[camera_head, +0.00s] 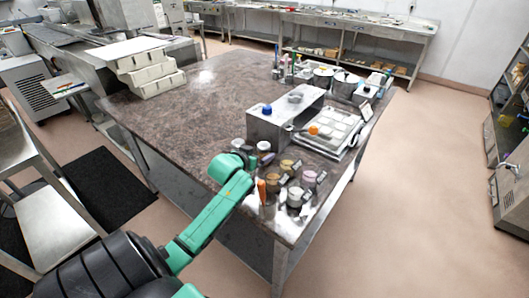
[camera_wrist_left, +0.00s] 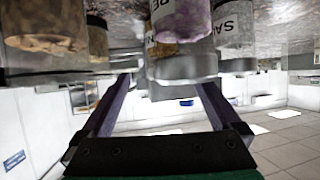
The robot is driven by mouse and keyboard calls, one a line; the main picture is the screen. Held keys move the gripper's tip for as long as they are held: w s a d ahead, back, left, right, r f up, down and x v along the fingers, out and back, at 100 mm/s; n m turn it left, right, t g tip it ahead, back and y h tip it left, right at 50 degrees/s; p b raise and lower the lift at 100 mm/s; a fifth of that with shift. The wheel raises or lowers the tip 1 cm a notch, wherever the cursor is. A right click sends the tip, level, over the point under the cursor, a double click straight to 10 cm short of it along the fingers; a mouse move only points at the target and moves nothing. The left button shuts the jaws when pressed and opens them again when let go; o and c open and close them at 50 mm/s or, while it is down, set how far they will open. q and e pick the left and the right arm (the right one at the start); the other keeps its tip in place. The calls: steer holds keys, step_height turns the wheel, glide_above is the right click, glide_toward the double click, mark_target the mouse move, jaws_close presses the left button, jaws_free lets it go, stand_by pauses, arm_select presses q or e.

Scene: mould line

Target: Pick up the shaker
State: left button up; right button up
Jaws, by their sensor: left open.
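Several small clear labelled jars stand close together at the near corner of the table; I cannot tell which one is the shaker. In the head view one holds pink contents (camera_head: 309,178), one brown contents (camera_head: 287,167), and a pale one (camera_head: 294,198) is nearer. My left gripper (camera_head: 262,158) is at their left side, partly hidden by its own wrist. The left wrist view appears upside down.
A grey metal box (camera_head: 275,128) with a blue knob stands just behind the jars. An orange-handled item (camera_head: 262,190) stands near the front edge. The table (camera_head: 190,110) is clear at left centre.

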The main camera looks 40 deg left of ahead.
mark_target(260, 150)
arm_select(q)
steer(key=x, duration=0.1)
steer(key=p+x, duration=0.1)
steer(key=x, duration=0.1)
steer(key=shift+w+a, duration=0.2)
steer(key=shift+a, duration=0.25)
steer(key=shift+w+f, duration=0.3)
steer(key=shift+w, duration=0.1)
steer(key=shift+s, duration=0.1)
steer(key=c, duration=1.3)
steer(key=shift+c, duration=1.2)
arm_select(e)
steer(key=shift+w+r, duration=0.55)
steer(key=shift+r, duration=0.1)
arm_select(q)
steer(key=shift+r, duration=0.2)
